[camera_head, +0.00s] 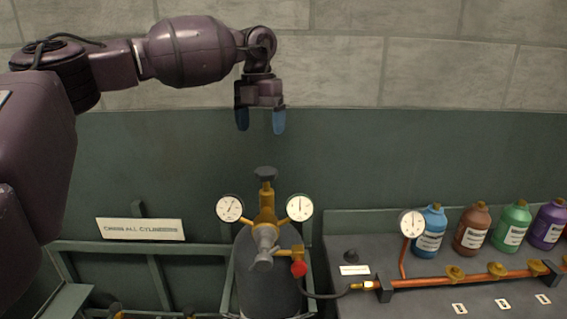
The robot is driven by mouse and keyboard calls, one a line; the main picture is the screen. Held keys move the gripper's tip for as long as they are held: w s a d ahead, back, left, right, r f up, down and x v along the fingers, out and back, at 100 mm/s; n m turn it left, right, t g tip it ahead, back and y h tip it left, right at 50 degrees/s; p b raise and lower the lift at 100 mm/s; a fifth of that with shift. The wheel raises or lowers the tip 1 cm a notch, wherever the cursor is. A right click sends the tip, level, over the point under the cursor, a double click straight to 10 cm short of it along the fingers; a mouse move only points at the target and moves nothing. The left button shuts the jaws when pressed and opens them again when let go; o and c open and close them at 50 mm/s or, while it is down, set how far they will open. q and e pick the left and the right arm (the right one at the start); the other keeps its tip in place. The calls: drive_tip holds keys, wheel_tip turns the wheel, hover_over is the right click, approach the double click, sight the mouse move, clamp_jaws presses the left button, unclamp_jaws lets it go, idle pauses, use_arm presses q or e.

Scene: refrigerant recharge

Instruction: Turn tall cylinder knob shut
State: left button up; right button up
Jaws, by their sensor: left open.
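The tall cylinder (262,285) is dark grey and stands upright in a green frame, its lower part cut off by the picture edge. A brass valve assembly rises from its top. The dark knob (265,173) caps that assembly between two round gauges. My left gripper (260,122) points down with its two blue fingers spread apart and nothing between them. It appears above the knob in the picture, with a clear gap and no contact. How far apart they are in depth I cannot tell. My right gripper is not in view.
The left gauge (230,208) and right gauge (299,207) flank the valve. A red knob (299,269) and black hose lead to a copper pipe (450,280) on the right bench. Several coloured bottles stand behind it. A sign (140,229) is at left.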

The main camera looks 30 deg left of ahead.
sight(266, 171)
use_arm(q)
drive_tip(key=f+n, duration=0.1)
drive_tip(key=f, duration=0.3)
drive_tip(key=f+n, duration=0.2)
drive_tip(key=f, duration=0.1)
drive_tip(key=w+f+n, duration=0.1)
drive_tip(key=f+n, duration=0.1)
drive_tip(key=f, duration=0.2)
drive_tip(key=shift+d+f+y+p, duration=0.2)
drive_tip(key=shift+f+y+p, duration=0.1)
drive_tip(key=shift+c, duration=0.3)
drive_tip(key=c, duration=0.9)
drive_tip(key=shift+o, duration=0.2)
